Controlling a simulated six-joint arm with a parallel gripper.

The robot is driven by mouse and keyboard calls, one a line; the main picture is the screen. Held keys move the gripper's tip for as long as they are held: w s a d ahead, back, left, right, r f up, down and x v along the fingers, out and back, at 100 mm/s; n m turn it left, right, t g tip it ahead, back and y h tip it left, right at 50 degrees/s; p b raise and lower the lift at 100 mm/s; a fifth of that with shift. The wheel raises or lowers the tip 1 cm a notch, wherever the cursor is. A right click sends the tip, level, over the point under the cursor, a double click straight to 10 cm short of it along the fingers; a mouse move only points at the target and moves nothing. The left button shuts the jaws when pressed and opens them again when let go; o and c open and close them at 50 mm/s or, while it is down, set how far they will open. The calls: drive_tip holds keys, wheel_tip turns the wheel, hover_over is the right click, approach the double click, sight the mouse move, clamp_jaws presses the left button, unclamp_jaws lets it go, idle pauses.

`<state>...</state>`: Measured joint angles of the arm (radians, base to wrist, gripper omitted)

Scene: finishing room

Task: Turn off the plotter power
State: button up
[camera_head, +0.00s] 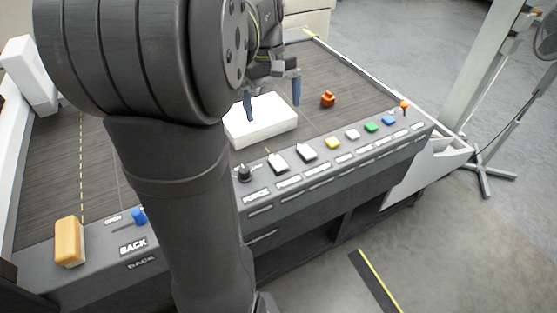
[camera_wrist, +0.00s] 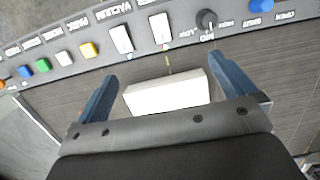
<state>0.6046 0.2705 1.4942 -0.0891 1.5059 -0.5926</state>
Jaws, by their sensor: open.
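The plotter's control panel (camera_head: 290,193) runs along the bed's front edge. It carries two white rocker switches (camera_head: 278,163), a dark knob (camera_head: 243,173), yellow (camera_head: 333,143), white (camera_head: 352,134), green (camera_head: 371,127) and blue (camera_head: 389,120) buttons, and an orange-tipped lever (camera_head: 404,105) at the far right. I cannot tell which control is marked power. My gripper (camera_head: 272,97) is open above the bed, its blue fingers apart around a white block (camera_head: 262,126); I cannot tell whether they touch it. The wrist view shows the rockers (camera_wrist: 121,39) beyond the block (camera_wrist: 166,97); one nearby label reads VACUUM.
A blue slider knob (camera_head: 139,216) and a tan block (camera_head: 69,241) are at the panel's left end. A small orange object (camera_head: 328,99) lies on the dark bed (camera_head: 345,80). My arm hides part of the panel. A fan stand (camera_head: 482,168) stands at right.

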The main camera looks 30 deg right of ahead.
drive_tip(key=shift+w+r, duration=0.2)
drive_tip(key=shift+r, duration=0.95)
drive_tip(key=shift+c, duration=0.4)
